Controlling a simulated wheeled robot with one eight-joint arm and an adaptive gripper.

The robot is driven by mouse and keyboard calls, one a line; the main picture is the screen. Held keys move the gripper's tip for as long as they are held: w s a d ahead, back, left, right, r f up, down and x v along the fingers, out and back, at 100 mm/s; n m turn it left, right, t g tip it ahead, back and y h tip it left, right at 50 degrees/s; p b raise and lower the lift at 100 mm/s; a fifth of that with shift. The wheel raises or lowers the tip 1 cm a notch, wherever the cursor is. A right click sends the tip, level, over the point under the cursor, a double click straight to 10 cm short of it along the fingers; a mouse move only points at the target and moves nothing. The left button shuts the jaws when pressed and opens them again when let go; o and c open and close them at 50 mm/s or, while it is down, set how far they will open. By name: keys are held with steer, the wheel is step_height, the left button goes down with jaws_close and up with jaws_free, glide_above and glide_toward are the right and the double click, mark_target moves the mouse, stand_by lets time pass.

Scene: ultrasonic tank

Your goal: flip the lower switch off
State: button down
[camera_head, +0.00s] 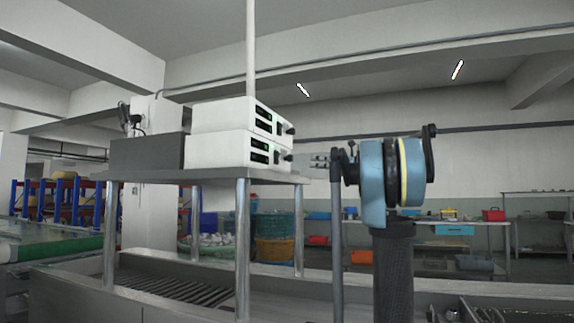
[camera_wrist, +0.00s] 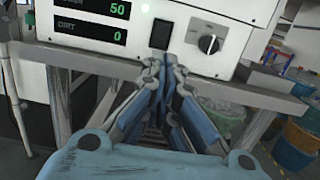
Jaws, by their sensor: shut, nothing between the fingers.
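Two white control boxes are stacked on a metal shelf; the upper box (camera_head: 220,116) rests on the lower box (camera_head: 216,151). In the wrist view the lower box's front panel (camera_wrist: 220,66) fills the top. Its black rocker switch (camera_wrist: 161,34) sits between the green number displays and a round knob (camera_wrist: 210,44). A small light glows above the switch. My gripper (camera_wrist: 163,72) is shut and empty, its fingertips just below the switch in the picture. I cannot tell whether they touch the panel. In the head view my gripper (camera_head: 312,161) is right of the lower box.
The metal shelf (camera_head: 210,174) stands on legs under the boxes, its edge running just below the panel. A dark grey box (camera_head: 147,152) sits left of them. A vertical pole (camera_head: 250,50) rises behind. Baskets and bins stand on the floor beyond.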

mark_target(278, 157)
steer(key=shift+w+d+r, duration=0.1)
steer(key=shift+w+d, duration=0.05)
steer(key=shift+d, duration=0.1)
steer(key=shift+a, duration=0.1)
steer(key=x, duration=1.3)
steer(key=shift+w+a, duration=0.15)
steer(key=shift+a, duration=0.15)
